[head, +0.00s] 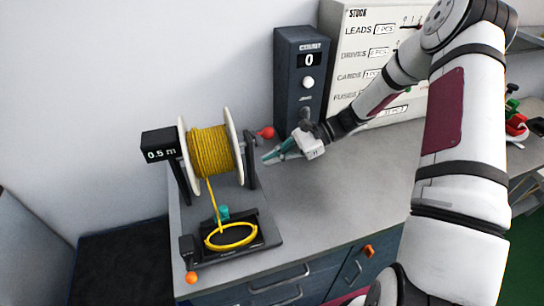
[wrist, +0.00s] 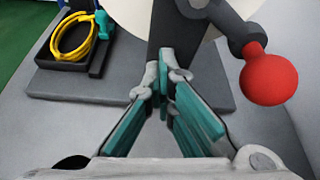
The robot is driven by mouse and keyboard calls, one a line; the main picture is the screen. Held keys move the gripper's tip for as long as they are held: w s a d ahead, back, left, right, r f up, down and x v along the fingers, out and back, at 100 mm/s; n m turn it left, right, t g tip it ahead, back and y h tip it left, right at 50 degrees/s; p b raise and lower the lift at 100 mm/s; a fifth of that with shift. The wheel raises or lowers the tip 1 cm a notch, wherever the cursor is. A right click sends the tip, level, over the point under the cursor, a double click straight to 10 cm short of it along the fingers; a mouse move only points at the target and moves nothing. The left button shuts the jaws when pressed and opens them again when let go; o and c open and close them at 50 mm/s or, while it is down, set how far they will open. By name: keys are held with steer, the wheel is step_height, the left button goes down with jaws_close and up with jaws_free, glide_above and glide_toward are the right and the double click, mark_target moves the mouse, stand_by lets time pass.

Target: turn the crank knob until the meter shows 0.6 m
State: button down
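The cable reel (head: 211,150) holds yellow cable between two white flanges on a dark stand. Its red crank knob (head: 265,133) is on the right side; it also shows in the wrist view (wrist: 270,79), to the right of my fingers. The meter (head: 159,154) at the reel's left reads 0.5 m. My gripper (head: 268,158) is just below and beside the knob, apart from it. In the wrist view its teal fingers (wrist: 172,82) converge with their tips close together and nothing visible between them.
Yellow cable runs down to a coil in a black tray (head: 256,240) at the bench front, with a teal part (head: 223,212) beside it. An orange knob (head: 191,278) is at the front left. A counter box (head: 300,80) reading 0 stands behind. The bench right of the reel is clear.

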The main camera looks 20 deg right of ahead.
steer(key=shift+s+f, duration=0.1)
steer(key=shift+s+f, duration=0.75)
steer(key=shift+f, duration=0.2)
steer(key=shift+s, duration=0.1)
steer(key=shift+s+f+p, duration=0.3)
steer(key=shift+s+f, duration=0.5)
steer(key=shift+f, duration=0.25)
steer(key=c, duration=1.9)
jaws_free()
steer(key=shift+d, duration=0.1)
steer(key=v, duration=1.1)
steer(key=shift+d+r, duration=0.25)
steer(key=shift+d, duration=0.05)
